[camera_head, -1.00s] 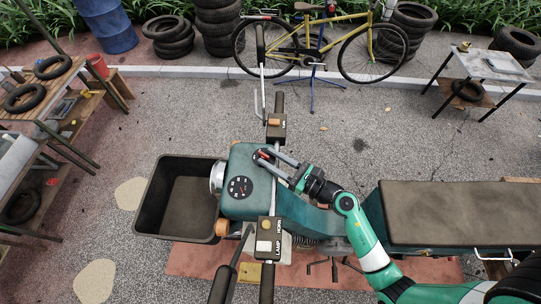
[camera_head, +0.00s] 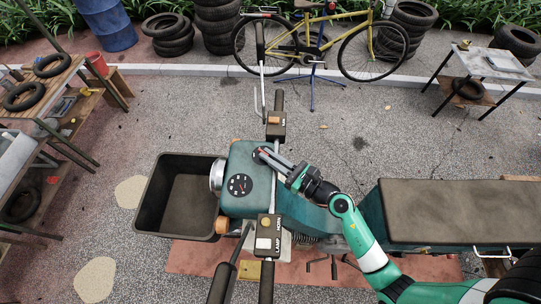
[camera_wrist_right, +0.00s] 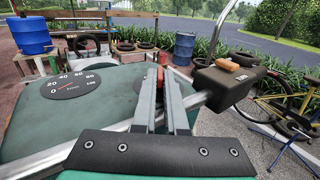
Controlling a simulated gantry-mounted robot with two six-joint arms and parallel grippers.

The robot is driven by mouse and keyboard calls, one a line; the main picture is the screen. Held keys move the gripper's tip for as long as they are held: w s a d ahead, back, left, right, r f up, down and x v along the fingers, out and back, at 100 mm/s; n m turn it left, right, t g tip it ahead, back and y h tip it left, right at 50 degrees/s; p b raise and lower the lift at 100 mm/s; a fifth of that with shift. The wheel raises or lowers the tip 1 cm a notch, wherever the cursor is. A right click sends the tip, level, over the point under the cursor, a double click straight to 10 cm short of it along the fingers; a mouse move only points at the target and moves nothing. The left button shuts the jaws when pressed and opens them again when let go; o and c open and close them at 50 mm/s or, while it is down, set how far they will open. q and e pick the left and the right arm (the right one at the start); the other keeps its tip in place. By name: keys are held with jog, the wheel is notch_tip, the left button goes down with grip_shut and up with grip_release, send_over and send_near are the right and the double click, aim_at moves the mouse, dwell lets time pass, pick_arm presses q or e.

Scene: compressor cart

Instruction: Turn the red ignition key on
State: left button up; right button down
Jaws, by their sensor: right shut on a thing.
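The red ignition key (camera_wrist_right: 161,77) stands up from the teal headlamp housing (camera_wrist_right: 60,110) of the scooter, between my right fingertips in the wrist view. In the head view only a small bit of red shows at the fingertips. My right gripper (camera_head: 262,153) reaches in from the lower right over the housing (camera_head: 242,205) and is shut on the key; the wrist view shows its fingers (camera_wrist_right: 162,88) close together around it. The fingers hide most of the key and its lock. My left gripper is not in view.
A round speedometer (camera_head: 239,186) sits beside the key on the housing. Handlebar switch boxes (camera_head: 276,126) and (camera_head: 268,236) stand on both sides, close to the gripper. A black bin (camera_head: 150,205) is left of the housing, and a long brown seat (camera_head: 450,212) lies to the right.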

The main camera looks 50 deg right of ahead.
jog(key=shift+f+m+h, duration=0.1)
jog(key=shift+m+h, duration=0.4)
jog(key=shift+h, duration=0.3)
jog(key=c, duration=1)
grip_release()
jog(key=shift+o, duration=0.2)
jog(key=s+b, duration=0.3)
jog(key=s, duration=0.8)
jog(key=shift+s+a, duration=0.3)
